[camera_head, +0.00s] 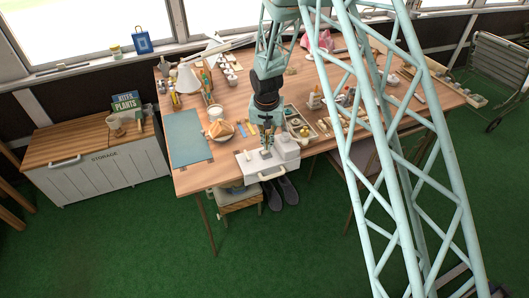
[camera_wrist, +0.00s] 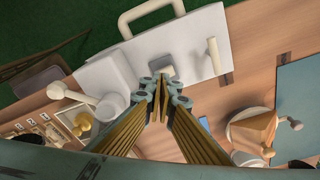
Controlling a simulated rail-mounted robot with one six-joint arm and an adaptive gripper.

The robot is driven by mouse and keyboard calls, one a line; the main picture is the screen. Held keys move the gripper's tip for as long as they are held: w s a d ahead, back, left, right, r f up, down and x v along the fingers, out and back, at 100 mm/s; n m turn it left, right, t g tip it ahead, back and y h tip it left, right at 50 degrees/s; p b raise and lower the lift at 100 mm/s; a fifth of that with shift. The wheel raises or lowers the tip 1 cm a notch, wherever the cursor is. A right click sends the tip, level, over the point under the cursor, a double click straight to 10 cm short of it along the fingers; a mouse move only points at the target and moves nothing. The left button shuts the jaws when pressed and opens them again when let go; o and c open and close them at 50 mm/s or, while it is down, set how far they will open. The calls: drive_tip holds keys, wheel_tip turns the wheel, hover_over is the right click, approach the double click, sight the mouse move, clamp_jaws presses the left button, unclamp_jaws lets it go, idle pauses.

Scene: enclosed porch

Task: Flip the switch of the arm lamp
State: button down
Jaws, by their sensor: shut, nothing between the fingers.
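A white cone-shaped shade (camera_head: 188,79), which looks like the arm lamp's head, stands at the back left of the wooden table (camera_head: 185,178). Pale bars (camera_head: 232,44) lie behind it near the sill; I cannot tell whether they are its arm. No lamp switch can be made out. My gripper (camera_head: 266,150) is far from the shade, over a white box (camera_head: 287,160) at the table's front edge. In the wrist view, my gripper's (camera_wrist: 163,84) fingertips are together and empty above this box (camera_wrist: 187,48), between its raised block and upright white bar (camera_wrist: 212,57).
A storage chest (camera_head: 95,170) stands at the left.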

sight(267, 151)
drive_tip(key=shift+f+b, duration=0.6)
drive_tip(key=shift+f, duration=0.25)
idle(1.1)
drive_tip(key=shift+r+p, duration=1)
drive_tip(key=shift+r, duration=2.5)
drive_tip(key=shift+r, duration=0.1)
